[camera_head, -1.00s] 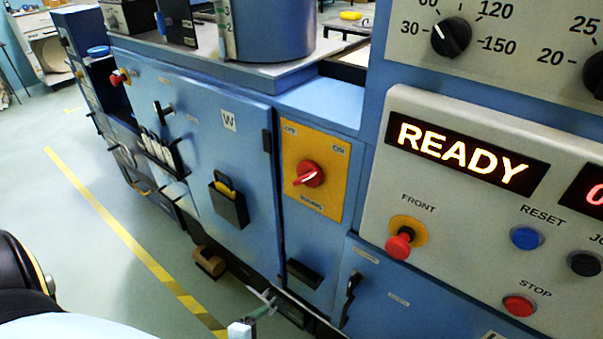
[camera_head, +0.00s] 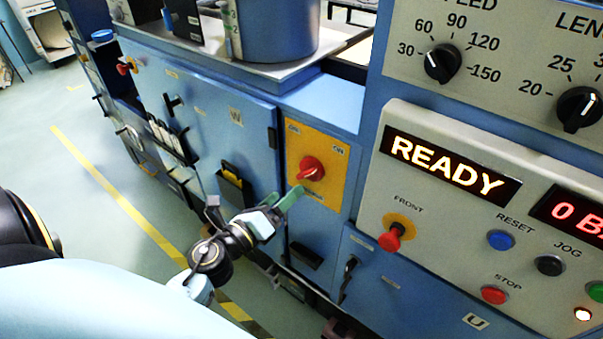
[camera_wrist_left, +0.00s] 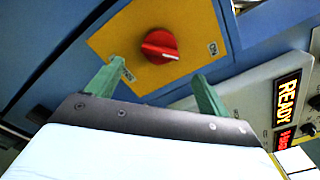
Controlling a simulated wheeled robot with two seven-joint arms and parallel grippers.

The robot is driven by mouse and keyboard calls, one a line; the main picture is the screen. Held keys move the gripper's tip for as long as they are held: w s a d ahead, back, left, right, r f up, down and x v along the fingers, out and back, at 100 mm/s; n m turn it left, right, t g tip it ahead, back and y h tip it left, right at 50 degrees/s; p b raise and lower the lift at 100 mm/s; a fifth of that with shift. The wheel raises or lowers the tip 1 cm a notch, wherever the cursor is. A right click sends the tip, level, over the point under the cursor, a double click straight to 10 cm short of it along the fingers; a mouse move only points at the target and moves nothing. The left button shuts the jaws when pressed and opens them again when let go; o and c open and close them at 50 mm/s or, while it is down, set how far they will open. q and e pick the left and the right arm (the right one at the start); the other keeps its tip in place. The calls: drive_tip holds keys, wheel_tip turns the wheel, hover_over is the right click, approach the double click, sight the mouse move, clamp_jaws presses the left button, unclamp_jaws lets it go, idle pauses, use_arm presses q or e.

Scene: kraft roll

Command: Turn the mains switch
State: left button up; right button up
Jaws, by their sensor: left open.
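The mains switch is a red rotary knob (camera_head: 311,168) on a yellow plate (camera_head: 336,180) on the blue machine front. The plate has an OFF label at upper left and an ON label at upper right. A pale line on the knob's grip slants to the lower left. The knob (camera_wrist_left: 159,46) also shows in the left wrist view, ahead of the fingers. My left gripper (camera_head: 290,198) is just below the knob in the head view. In the left wrist view its two green fingers (camera_wrist_left: 158,70) are apart and empty, with a gap between fingertips and knob. My right gripper is not in view.
Right of the switch, a grey panel has a red FRONT button (camera_head: 391,238), a blue RESET button (camera_head: 501,240) and a lit READY display (camera_head: 443,167). A black holder (camera_head: 235,190) sits on the blue door to the left. Open floor with a yellow line (camera_head: 113,195) lies further left.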

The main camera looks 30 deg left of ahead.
sight(304, 177)
use_arm(q)
drive_tip(key=w, duration=0.5)
drive_tip(key=w+p, duration=0.1)
drive_tip(key=w, duration=0.1)
drive_tip(key=shift+w+d, duration=0.3)
drive_tip(key=c, duration=1)
